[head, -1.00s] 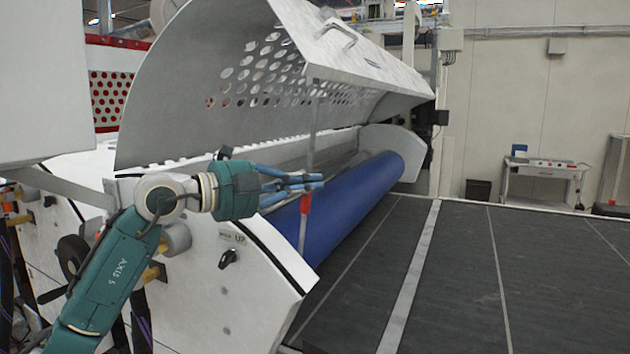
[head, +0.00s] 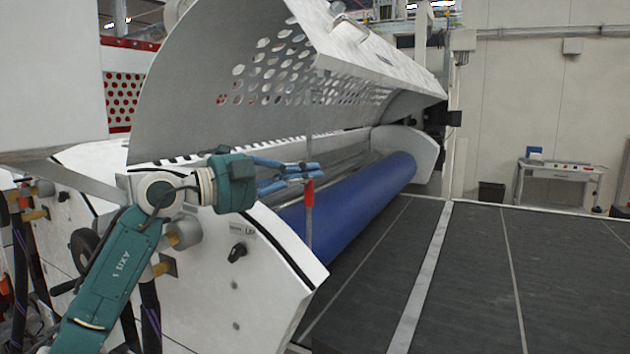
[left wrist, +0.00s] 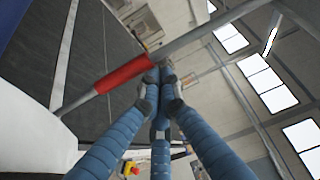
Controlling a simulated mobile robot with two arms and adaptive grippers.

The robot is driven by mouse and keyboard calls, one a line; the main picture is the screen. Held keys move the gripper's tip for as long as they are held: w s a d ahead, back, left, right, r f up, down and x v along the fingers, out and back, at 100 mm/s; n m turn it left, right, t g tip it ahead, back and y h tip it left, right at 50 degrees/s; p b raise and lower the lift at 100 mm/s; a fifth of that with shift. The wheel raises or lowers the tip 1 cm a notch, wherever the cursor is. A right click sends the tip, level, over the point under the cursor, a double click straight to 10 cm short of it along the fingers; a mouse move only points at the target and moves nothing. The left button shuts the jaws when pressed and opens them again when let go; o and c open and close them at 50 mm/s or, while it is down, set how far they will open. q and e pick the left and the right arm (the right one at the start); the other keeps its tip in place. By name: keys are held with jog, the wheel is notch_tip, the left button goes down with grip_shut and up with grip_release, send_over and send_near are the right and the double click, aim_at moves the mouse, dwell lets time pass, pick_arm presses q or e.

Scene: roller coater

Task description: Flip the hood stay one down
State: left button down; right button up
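The hood stay is a thin grey rod with a red grip (head: 309,192). It stands near upright between the raised white hood (head: 375,52) and the near end panel of the roller machine. In the left wrist view the stay crosses diagonally, with its red grip (left wrist: 124,75) just left of my fingertips. My left gripper (head: 318,170) has its blue fingers drawn together at the stay, just above the red grip. In the left wrist view the fingertips (left wrist: 160,78) meet against or very close to the rod; no clear hold around it shows. My right gripper is not in view.
A blue roller (head: 365,200) runs behind the stay. A dark flat conveyor bed (head: 475,270) fills the right foreground. The white end panel (head: 265,285) with a black knob lies below my left gripper. A bench (head: 560,168) stands far right.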

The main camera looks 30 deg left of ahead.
pick_arm(q)
jog(key=shift+s+a+f+n+t+b, duration=0.1)
jog(key=shift+a+f+n+t+b, duration=0.3)
jog(key=shift+a, duration=0.95)
jog(key=shift+s+a+r+n+t+b, duration=0.1)
jog(key=shift+a+n+b, duration=0.55)
jog(key=shift+a, duration=0.7)
jog(key=shift+a+f+n+t+b, duration=0.3)
jog(key=shift+a+b, duration=0.3)
jog(key=shift+a, duration=0.75)
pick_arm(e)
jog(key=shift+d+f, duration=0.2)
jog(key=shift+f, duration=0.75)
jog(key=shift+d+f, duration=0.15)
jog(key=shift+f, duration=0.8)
pick_arm(q)
jog(key=shift+r, duration=0.2)
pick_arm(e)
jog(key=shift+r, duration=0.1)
